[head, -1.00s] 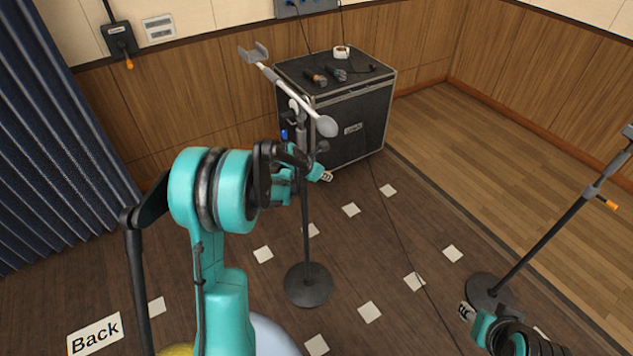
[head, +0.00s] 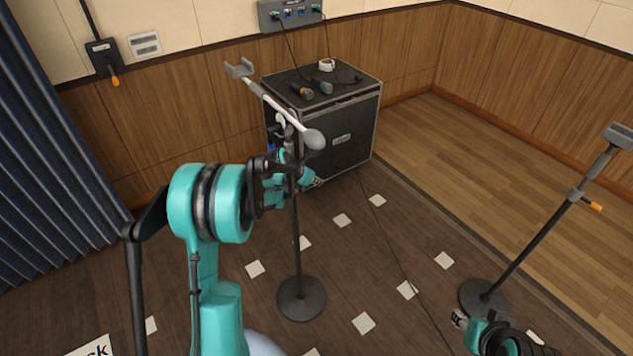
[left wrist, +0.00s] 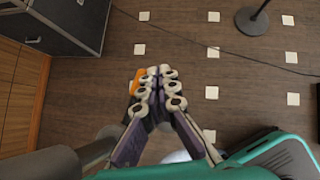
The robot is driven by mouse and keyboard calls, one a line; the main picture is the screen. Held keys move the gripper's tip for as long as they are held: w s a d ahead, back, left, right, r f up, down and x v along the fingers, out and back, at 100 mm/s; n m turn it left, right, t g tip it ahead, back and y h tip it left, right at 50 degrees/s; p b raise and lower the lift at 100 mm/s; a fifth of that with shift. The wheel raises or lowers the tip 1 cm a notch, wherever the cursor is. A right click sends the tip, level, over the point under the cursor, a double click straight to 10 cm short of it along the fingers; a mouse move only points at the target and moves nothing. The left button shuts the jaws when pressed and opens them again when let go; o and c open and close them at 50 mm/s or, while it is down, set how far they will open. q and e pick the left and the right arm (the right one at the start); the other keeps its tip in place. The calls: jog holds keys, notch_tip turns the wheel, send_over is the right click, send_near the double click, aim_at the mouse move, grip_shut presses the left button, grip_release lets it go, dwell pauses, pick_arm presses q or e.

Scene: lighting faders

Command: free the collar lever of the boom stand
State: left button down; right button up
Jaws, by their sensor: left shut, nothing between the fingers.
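The boom stand (head: 297,240) stands upright in the middle of the head view on a round dark base. Its pale boom (head: 270,100) slants across the top, with a fork at one end and a rounded grey weight at the other. My left gripper (head: 315,183) is at the upper part of the pole, with its fingers shut and empty. In the left wrist view an orange lever (left wrist: 138,80) shows just beside the shut fingers (left wrist: 160,76), partly hidden by them. Whether they touch it I cannot tell. My right gripper (head: 459,319) is low at the right, small and partly cut off.
A black case (head: 345,140) with microphones and a tape roll on top stands behind the boom stand. A second stand (head: 530,245) with an orange lever (head: 592,206) is at the right. A cable runs over the floor. White floor marks lie around.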

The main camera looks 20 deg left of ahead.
pick_arm(q)
jog(key=v, duration=0.7)
jog(key=shift+s+r, duration=0.15)
jog(key=shift+r, duration=0.05)
dwell(0.6)
